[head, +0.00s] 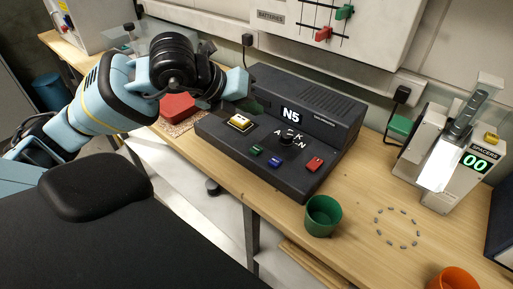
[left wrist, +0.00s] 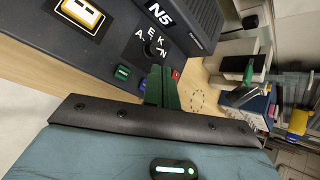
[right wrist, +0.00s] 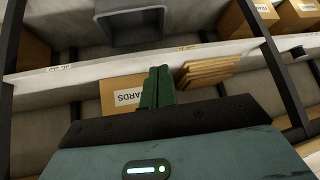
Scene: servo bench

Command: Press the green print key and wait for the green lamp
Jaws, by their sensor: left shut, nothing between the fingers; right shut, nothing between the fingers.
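The dark console (head: 325,108) stands on the bench and its display reads N5. Its small green key (head: 256,149) is at the front, left of a blue key (head: 275,161) and a red key (head: 314,164). The green key also shows in the left wrist view (left wrist: 122,72). My left gripper (head: 250,104) is shut and empty above the console's back left part, apart from the green key. Its green fingers (left wrist: 161,70) show in its wrist view. My right gripper (right wrist: 157,70) is shut and empty, seen only in its own wrist view. I cannot make out a lit green lamp on the console.
A green cup (head: 323,216), a ring of small grey pieces and a spacer machine (head: 423,140) reading 00 stand to the right. Cardboard boxes (right wrist: 116,97) on shelving face my right gripper.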

